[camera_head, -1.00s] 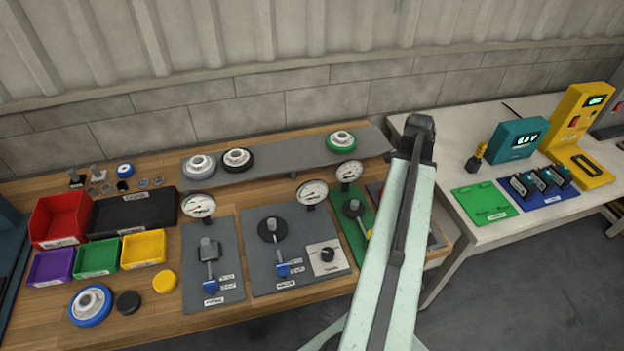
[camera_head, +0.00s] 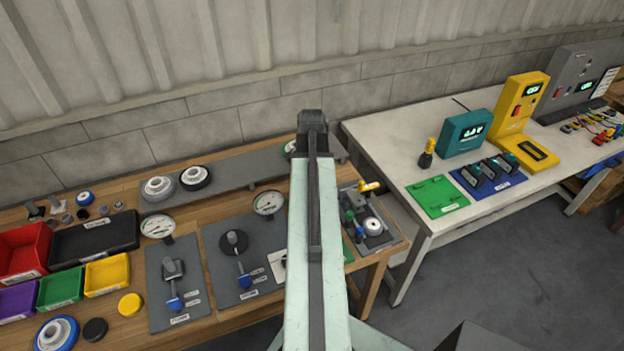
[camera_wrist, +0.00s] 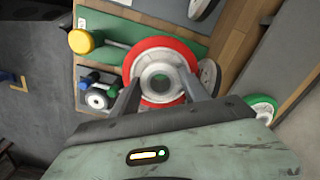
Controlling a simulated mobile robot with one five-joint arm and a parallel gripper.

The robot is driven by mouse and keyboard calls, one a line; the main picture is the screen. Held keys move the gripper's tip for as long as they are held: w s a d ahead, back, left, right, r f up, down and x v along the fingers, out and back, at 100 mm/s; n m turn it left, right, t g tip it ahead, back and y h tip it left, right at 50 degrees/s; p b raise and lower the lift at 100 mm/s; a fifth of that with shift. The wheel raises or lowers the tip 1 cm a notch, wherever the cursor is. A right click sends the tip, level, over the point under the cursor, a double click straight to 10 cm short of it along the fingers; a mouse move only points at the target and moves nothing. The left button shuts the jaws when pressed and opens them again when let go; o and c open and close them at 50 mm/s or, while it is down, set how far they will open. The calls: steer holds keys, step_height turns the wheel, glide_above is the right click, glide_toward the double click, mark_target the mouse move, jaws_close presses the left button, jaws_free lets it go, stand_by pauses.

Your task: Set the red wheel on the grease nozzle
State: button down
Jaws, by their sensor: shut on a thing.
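My gripper (camera_wrist: 161,80) is shut on the red wheel (camera_wrist: 142,60) in the wrist view. The wheel has a red tyre and a pale grey hub, and a finger lies on each side. It is hidden behind my arm in the head view. A grey plate (camera_head: 388,239) right of my arm carries a white round part (camera_head: 373,226), blue and green knobs and a yellow-ended piece (camera_head: 369,186). The white round part also shows in the wrist view (camera_wrist: 97,98), beside the wheel. I cannot tell for certain which part is the grease nozzle.
A grey shelf (camera_head: 232,177) holds a white wheel (camera_head: 158,188), a black wheel (camera_head: 194,177) and a partly hidden green wheel. Gauges and grey fixture plates (camera_head: 190,299) stand in front. Bins fill the left.

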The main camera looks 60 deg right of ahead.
steer(key=shift+f+b, duration=2.4)
steer(key=shift+a+f+b, duration=0.1)
steer(key=shift+f+b, duration=1.05)
steer(key=shift+f, duration=0.05)
steer(key=shift+f+b, duration=0.95)
steer(key=shift+b, duration=0.05)
steer(key=shift+c, duration=2.3)
jaws_free()
step_height(320, 180, up, 8)
steer(key=p, duration=0.8)
steer(key=shift+s+f, duration=0.1)
